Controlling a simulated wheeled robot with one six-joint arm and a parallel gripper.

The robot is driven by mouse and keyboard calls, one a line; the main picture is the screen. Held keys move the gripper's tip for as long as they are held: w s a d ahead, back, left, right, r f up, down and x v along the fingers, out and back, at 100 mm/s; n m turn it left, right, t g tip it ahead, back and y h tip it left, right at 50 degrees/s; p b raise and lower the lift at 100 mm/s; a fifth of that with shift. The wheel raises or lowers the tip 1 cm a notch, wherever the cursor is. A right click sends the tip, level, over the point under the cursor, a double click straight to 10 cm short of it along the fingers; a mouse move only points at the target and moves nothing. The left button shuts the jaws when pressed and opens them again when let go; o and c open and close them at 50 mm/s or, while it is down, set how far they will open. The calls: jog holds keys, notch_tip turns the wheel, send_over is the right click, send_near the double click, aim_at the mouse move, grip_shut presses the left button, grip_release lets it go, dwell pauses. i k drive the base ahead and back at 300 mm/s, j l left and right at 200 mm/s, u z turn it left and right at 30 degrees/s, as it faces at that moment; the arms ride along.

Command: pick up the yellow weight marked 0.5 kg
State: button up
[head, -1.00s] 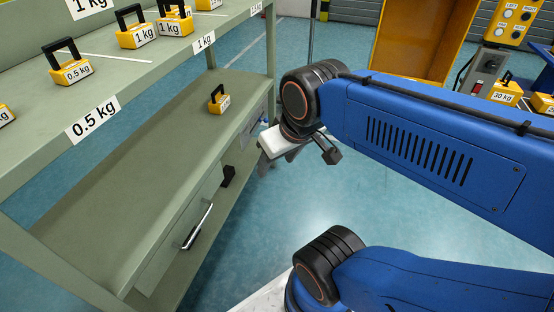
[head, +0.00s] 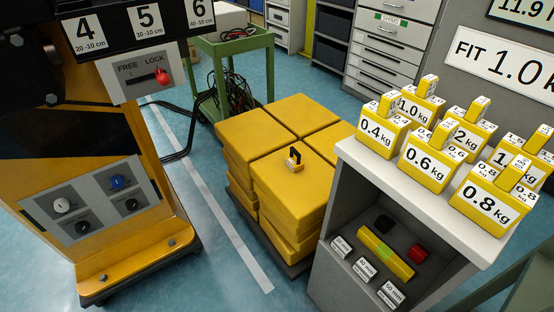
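No weight marked 0.5 kg can be read in the head view now. Large yellow weights stand on a grey cabinet (head: 346,152) at the right. My gripper and arm are not in view.
A yellow machine with a FREE/LOCK lever (head: 162,77) stands at the left. A green cart (head: 232,55) with cables stands behind the blocks. The blue floor (head: 178,225) between machine and blocks is clear. Grey drawers (head: 388,45) stand at the back.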

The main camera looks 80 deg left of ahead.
aim_at(293, 161)
jog(key=u, duration=2.5)
jog(key=i+j, duration=0.25)
jog(key=j, duration=0.2)
jog(key=i+j+u, duration=0.15)
jog(key=j, duration=0.25)
jog(key=i, duration=0.1)
